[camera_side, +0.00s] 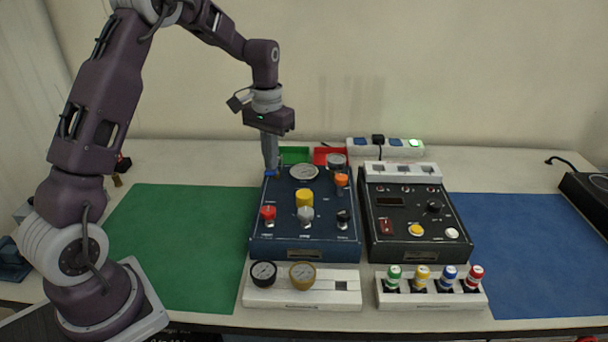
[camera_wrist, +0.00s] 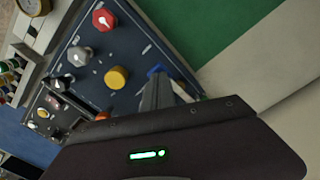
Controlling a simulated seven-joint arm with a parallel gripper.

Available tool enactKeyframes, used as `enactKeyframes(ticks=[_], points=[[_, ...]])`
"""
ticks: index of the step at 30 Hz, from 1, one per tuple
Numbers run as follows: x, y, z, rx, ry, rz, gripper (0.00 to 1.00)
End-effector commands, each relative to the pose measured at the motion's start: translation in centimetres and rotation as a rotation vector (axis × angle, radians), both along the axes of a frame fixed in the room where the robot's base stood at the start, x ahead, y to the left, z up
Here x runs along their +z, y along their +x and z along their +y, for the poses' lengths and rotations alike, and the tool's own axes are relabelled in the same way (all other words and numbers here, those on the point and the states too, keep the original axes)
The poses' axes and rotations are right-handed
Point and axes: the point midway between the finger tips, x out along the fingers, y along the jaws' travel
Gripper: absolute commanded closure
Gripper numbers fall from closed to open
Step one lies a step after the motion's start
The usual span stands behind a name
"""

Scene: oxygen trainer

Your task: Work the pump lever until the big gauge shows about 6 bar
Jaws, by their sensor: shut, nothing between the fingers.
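The dark blue panel (camera_side: 330,247) stands mid-table. A large white-faced gauge (camera_side: 304,172) lies at its back middle; its reading is too small to tell. My gripper (camera_side: 271,170) is shut and empty, pointing down at the panel's back left corner. A small blue part (camera_side: 271,174), perhaps the pump lever's end, shows right at the fingertips. In the wrist view the blue part (camera_wrist: 155,71) shows just beyond my gripper (camera_wrist: 157,88). I cannot tell whether they touch. The rest of the lever is hidden.
The panel carries a red knob (camera_side: 268,213), a yellow knob (camera_side: 304,198), a grey knob (camera_side: 305,214) and an orange knob (camera_side: 342,180). A black panel (camera_side: 415,252) stands to the right. Loose gauges sit in a white holder (camera_side: 300,297) in front. The green mat (camera_side: 170,240) is clear.

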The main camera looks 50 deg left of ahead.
Motion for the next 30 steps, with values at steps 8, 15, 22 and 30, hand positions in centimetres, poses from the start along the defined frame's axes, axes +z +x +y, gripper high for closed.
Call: enactKeyframes(ticks=[8,15,22,30], points=[[0.0,0.0,0.0,0.0,0.0,0.0,1.0],[2.5,0.1,0.0,0.0,0.001,-0.003,1.0],[5.5,0.1,0.0,0.0,0.002,-0.004,1.0],[7.0,0.0,0.0,0.0,0.0,-0.001,1.0]])
